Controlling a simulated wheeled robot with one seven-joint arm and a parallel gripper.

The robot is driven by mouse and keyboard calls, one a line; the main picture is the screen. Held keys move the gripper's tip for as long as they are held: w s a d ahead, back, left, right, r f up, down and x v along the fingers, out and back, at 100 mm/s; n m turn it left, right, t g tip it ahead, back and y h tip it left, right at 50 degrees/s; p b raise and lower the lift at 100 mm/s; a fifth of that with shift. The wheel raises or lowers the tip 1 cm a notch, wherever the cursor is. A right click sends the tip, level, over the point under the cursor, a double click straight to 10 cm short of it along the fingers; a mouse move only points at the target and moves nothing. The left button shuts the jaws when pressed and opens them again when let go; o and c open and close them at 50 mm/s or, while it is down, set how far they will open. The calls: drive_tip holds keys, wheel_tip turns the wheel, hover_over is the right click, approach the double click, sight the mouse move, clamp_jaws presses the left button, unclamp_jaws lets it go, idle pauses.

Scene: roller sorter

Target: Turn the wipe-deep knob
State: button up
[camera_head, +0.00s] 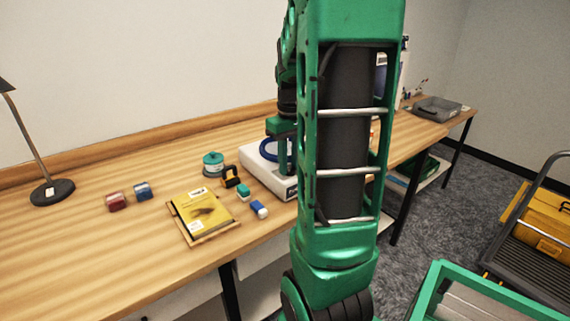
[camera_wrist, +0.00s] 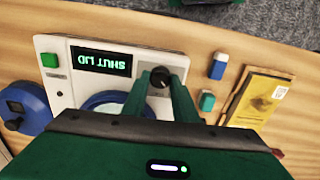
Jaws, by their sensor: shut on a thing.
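The white machine (camera_head: 260,165) stands on the wooden bench, partly hidden behind my arm in the head view. In the wrist view its panel (camera_wrist: 95,45) shows upside down, with a lit display (camera_wrist: 100,61) reading SHUT LID and a green button (camera_wrist: 50,60). A blue ring (camera_wrist: 98,101) on the machine is partly hidden by my gripper.
Blue-white (camera_wrist: 218,66) and teal-white (camera_wrist: 207,101) blocks lie beside the machine, near a yellow book (camera_wrist: 258,100). A blue round object (camera_wrist: 25,105) is at the machine's other side. A teal tin (camera_head: 213,163) stands near. The bench's left front is mostly clear.

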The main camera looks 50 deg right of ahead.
sight(289, 167)
drive_tip(key=shift+a, duration=0.1)
drive_tip(key=o, duration=1.1)
drive_tip(key=shift+c, duration=0.2)
wheel_tip(289, 167, up, 11)
drive_tip(key=shift+f, duration=0.15)
